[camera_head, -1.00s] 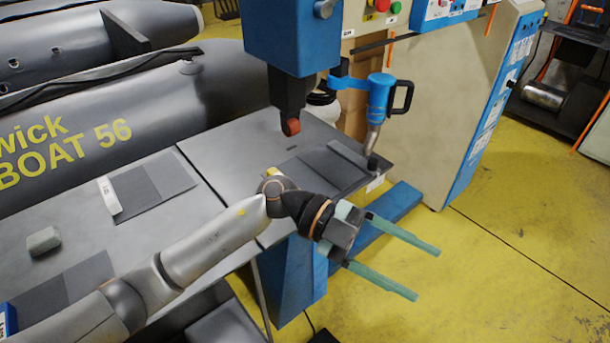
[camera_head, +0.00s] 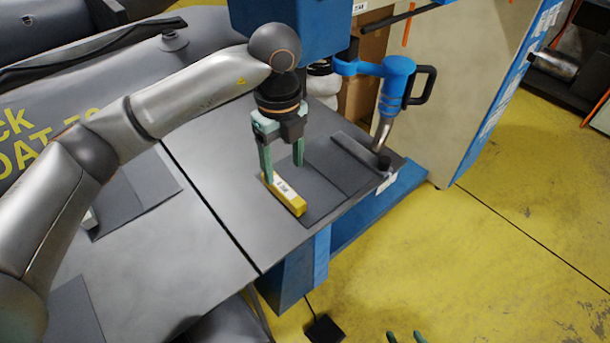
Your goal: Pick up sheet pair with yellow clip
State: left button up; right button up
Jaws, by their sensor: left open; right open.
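The sheet pair (camera_head: 325,197) is dark grey and lies flat on the grey table top, beneath the machine head. The yellow clip (camera_head: 296,204) is a yellow bar with a white label along the left edge of the pair. My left gripper (camera_head: 283,171) is open and points down over the clip's far end. One finger is at the clip's left side and the other stands over the sheets. I cannot tell whether they touch. My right gripper (camera_head: 405,338) shows only as two separate green fingertips at the bottom edge, low and away from the sheets.
A blue hand tool (camera_head: 397,90) with a metal nozzle stands behind the sheets, near a dark grey strip (camera_head: 355,150). The blue machine head (camera_head: 295,35) hangs close behind my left arm. Another grey sheet pair (camera_head: 140,190) lies to the left, partly behind my arm.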

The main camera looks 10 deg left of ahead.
aim_at(285, 189)
pick_arm(q)
jog(key=f, duration=0.5)
jog(key=f+p, duration=0.1)
jog(key=f, duration=0.2)
jog(key=shift+w+a+f, duration=0.15)
jog(key=shift+w, duration=0.1)
grip_shut()
dwell(0.4)
